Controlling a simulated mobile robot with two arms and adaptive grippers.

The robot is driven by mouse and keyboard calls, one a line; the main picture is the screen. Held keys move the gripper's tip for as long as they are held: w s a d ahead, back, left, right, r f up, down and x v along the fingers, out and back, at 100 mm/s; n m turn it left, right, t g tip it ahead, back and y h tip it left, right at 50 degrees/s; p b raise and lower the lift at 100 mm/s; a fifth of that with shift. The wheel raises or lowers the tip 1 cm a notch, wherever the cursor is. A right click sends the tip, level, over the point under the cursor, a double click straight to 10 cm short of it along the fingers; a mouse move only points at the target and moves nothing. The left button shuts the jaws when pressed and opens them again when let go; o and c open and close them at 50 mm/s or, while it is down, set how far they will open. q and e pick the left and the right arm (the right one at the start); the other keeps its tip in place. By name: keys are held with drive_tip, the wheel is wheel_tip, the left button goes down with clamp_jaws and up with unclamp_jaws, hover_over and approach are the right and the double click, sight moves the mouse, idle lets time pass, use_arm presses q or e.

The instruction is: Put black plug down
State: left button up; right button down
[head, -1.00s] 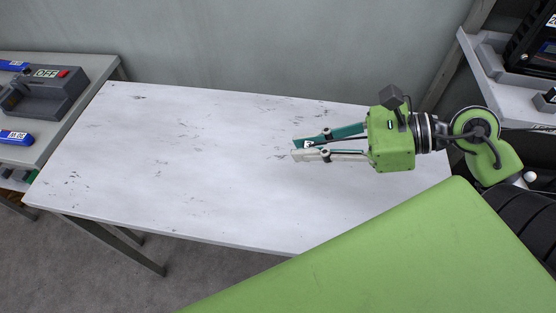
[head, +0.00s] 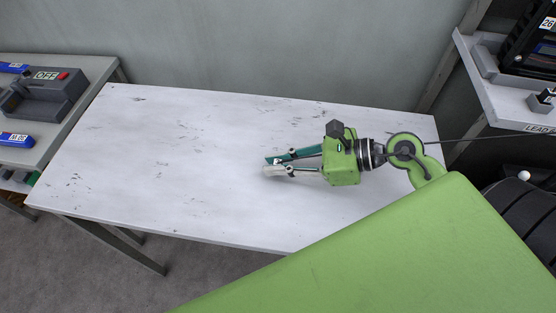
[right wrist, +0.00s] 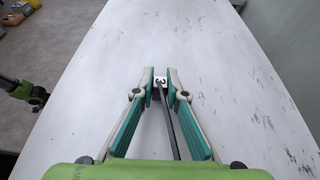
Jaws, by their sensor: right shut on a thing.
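My right gripper (head: 270,166) is over the white table (head: 150,160), to the right of its middle, with its fingers pointing left. A thin dark cable runs from the plug back between the fingers. In the head view the fingers mostly hide the plug. I cannot tell whether it touches the tabletop. My left gripper is not in view.
The tabletop around the gripper is bare. A side table at the left holds a grey box marked OFF (head: 45,92) and blue labelled pieces (head: 15,139). A grey shelf (head: 490,90) with black equipment stands at the right. A taut cable (head: 480,137) stretches towards it.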

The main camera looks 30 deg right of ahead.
drive_tip(key=shift+f, duration=0.2)
drive_tip(key=c, duration=2)
unclamp_jaws()
drive_tip(key=shift+c, duration=0.2)
